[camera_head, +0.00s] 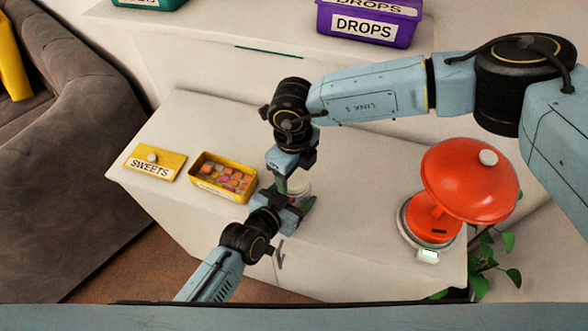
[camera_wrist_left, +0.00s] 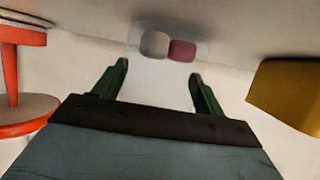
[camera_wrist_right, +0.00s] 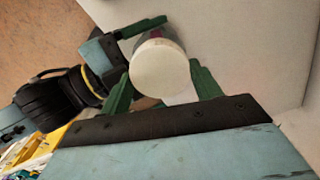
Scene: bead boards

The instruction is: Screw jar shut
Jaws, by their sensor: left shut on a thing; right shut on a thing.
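A small clear jar (camera_head: 305,190) stands on the white cabinet top, largely hidden by my grippers in the head view. Its round white lid (camera_wrist_right: 160,67) sits between the fingers of my right gripper (camera_wrist_right: 163,92), which comes down from above and is shut on it. My left gripper (camera_head: 292,206) comes in from the front at a lower level and is shut around the jar body. In the left wrist view its green fingers (camera_wrist_left: 160,84) stand apart with see-through glass between them. The lid's seating cannot be told.
An open yellow tin of sweets (camera_head: 202,186) and its labelled lid (camera_head: 168,158) lie to the left. A red scale-like device (camera_head: 468,185) stands at the right. A purple DROPS box (camera_head: 340,35) is at the back. The cabinet top (camera_head: 350,240) is clear in front.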

